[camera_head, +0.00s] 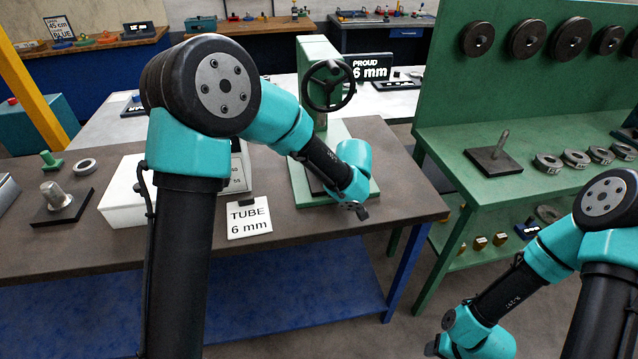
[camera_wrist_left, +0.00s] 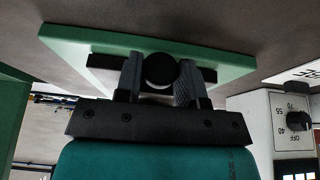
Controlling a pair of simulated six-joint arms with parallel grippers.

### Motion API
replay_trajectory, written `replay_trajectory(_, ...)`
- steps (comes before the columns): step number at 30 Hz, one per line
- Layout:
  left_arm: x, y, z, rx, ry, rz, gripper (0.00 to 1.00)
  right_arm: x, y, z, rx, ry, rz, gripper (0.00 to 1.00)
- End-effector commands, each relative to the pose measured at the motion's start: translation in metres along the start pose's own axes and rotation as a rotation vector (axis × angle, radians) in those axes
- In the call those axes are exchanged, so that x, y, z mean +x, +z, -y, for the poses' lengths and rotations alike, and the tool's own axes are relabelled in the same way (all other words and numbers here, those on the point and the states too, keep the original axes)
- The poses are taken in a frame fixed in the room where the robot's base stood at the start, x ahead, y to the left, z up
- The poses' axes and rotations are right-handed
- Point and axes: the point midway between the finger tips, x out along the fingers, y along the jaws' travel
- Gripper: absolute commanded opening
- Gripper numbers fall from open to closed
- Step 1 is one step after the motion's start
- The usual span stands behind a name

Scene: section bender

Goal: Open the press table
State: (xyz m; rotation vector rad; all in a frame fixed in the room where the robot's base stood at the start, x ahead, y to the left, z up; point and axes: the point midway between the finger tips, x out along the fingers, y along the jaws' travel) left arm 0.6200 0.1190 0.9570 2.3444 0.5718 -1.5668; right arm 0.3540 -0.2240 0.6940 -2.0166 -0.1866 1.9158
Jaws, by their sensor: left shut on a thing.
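The green press (camera_head: 318,55) stands on the brown bench, with a black handwheel (camera_head: 329,86) at its upper front. My left gripper (camera_head: 358,211) is low at the front of the press. In the left wrist view its two fingers stand either side of a black round knob (camera_wrist_left: 160,70) and are shut on it. Behind the knob are a dark plate (camera_wrist_left: 103,61) and the green press base (camera_wrist_left: 70,40). My left forearm hides part of the press in the head view. My right gripper (camera_head: 432,348) is at the bottom edge, partly cut off, its fingers unclear.
A white box with a dial (camera_wrist_left: 296,120) stands beside the press. A "TUBE 6 mm" card (camera_head: 249,218) is at the bench's front edge. A metal post on a dark base (camera_head: 57,197) is at the left. The green bench (camera_head: 460,130) at the right holds grey rings.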

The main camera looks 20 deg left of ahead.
Motion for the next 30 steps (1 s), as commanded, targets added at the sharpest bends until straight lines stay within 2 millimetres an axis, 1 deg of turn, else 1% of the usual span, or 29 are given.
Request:
replay_trajectory(1, -0.0023, 0.0047, -0.0044, 0.007, 0.002, -0.001, 0.00, 0.0000, 0.0000, -0.0001, 0.000, 0.000, 0.000, 0.51)
replay_trajectory(4, -0.0040, 0.0095, -0.0085, 0.013, 0.004, 0.000, 0.00, 0.0000, 0.0000, -0.0001, 0.000, 0.000, 0.000, 0.51)
replay_trajectory(14, -0.0045, 0.0107, -0.0094, 0.014, 0.005, 0.000, 0.00, 0.0000, 0.0000, -0.0001, 0.000, 0.000, 0.000, 0.51)
replay_trajectory(15, -0.0045, 0.0106, -0.0094, 0.014, 0.005, 0.000, 0.37, 0.0000, 0.0000, -0.0001, 0.000, 0.000, 0.000, 0.51)
replay_trajectory(21, -0.0044, 0.0105, -0.0095, 0.014, 0.005, 0.000, 0.56, 0.0000, 0.0000, -0.0001, 0.000, 0.000, 0.000, 0.51)
replay_trajectory(23, -0.0044, 0.0105, -0.0095, 0.014, 0.005, 0.000, 0.61, 0.0000, 0.0000, -0.0001, 0.000, 0.000, 0.000, 0.51)
replay_trajectory(30, -0.0049, 0.0104, -0.0096, 0.014, 0.006, 0.000, 0.61, 0.0000, 0.0000, -0.0001, 0.000, 0.000, 0.000, 0.51)
